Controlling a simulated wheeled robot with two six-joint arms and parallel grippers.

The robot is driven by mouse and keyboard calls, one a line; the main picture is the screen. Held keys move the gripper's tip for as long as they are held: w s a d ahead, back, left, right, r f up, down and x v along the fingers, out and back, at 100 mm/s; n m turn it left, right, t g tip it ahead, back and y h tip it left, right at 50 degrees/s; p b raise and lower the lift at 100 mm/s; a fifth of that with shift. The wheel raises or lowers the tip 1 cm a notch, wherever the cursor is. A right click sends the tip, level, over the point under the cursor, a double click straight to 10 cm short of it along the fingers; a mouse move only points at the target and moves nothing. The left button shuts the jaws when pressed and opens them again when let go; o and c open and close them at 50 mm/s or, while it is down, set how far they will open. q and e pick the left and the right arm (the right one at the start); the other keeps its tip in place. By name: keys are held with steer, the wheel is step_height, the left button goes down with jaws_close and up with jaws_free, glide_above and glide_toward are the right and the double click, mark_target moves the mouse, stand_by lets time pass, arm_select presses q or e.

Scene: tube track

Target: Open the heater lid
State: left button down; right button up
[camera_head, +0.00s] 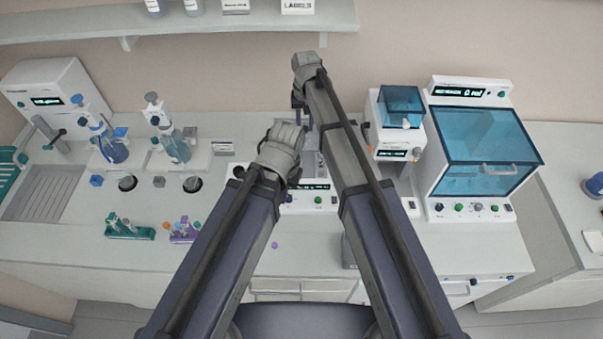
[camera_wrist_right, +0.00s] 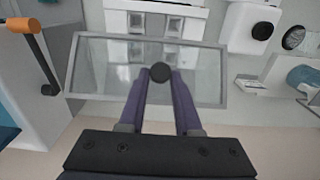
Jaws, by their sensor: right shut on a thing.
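The heater (camera_head: 310,197) is a white unit with a green-lit display in the head view, mostly hidden behind my two arms. In the right wrist view its lid (camera_wrist_right: 105,78) is a clear pane in a grey frame, with a dark round knob (camera_wrist_right: 160,71). My right gripper (camera_wrist_right: 160,74) has its two purple fingers closed on either side of this knob. In the head view the right gripper (camera_head: 300,108) shows only in part beyond the forearm. My left arm ends near the heater, and its gripper fingers are hidden.
A small device with a blue lid (camera_head: 402,102) and a larger one with a blue window (camera_head: 485,150) stand right of the arms. Pipettes (camera_head: 165,130) and small tube racks (camera_head: 130,230) stand left. A shelf (camera_head: 190,22) runs along the wall above.

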steer(key=shift+w+r, duration=0.25)
steer(key=shift+w, duration=0.45)
steer(key=shift+w+r+p, duration=0.2)
steer(key=shift+w+p, duration=0.05)
steer(key=shift+w, duration=0.5)
steer(key=shift+w+r+p, duration=0.2)
steer(key=shift+w+p, duration=0.05)
steer(key=shift+w, duration=0.9)
steer(key=shift+w, duration=1.9)
